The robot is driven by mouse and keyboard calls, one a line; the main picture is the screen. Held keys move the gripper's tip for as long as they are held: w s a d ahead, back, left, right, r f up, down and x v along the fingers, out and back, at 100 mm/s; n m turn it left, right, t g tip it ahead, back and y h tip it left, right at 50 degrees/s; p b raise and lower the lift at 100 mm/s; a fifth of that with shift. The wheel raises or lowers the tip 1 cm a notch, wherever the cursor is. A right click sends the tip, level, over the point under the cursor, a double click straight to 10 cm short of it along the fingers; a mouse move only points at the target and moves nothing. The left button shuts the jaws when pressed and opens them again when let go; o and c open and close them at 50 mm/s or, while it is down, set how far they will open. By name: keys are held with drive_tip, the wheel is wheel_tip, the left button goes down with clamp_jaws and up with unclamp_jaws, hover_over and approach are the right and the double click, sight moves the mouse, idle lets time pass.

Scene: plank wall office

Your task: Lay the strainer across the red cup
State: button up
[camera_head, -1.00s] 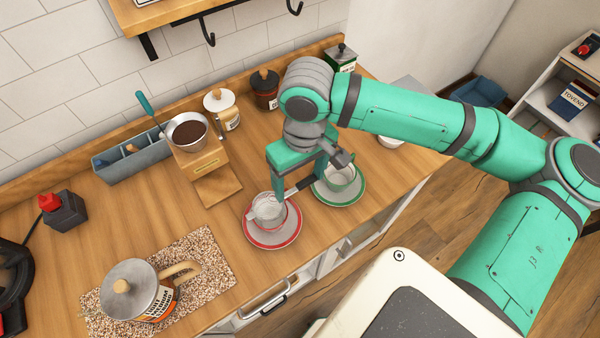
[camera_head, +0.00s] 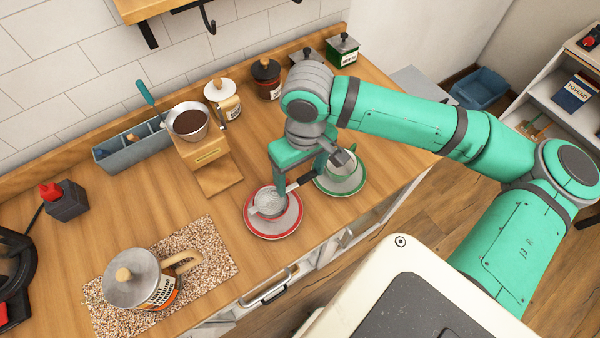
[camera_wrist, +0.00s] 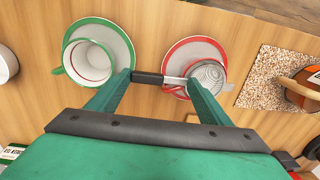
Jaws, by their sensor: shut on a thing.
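The strainer (camera_head: 268,203) has a round grey mesh bowl and a black handle. My gripper (camera_head: 300,183) is shut on it, with one finger at each end of the handle; this shows in the wrist view too (camera_wrist: 160,80). The mesh bowl (camera_wrist: 209,74) is over the red-rimmed saucer (camera_head: 273,230), where the red cup stands. The bowl and my finger hide nearly all of the red cup. I cannot tell whether the strainer touches its rim.
A green-rimmed cup (camera_wrist: 88,62) on a green-rimmed saucer (camera_head: 342,187) stands close on the right in the head view. A wooden stand (camera_head: 207,155) with a coffee-filled metal bowl is behind left. A metal-lidded pot (camera_head: 133,280) stands on a speckled mat (camera_head: 208,252) at front left.

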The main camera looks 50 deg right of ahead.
drive_tip(key=shift+f, duration=0.25)
drive_tip(key=o, duration=1.3)
drive_tip(key=shift+o, duration=0.2)
wheel_tip(320, 180, up, 11)
drive_tip(key=shift+s+d, duration=0.15)
drive_tip(key=shift+d, duration=0.15)
drive_tip(key=shift+f, duration=0.1)
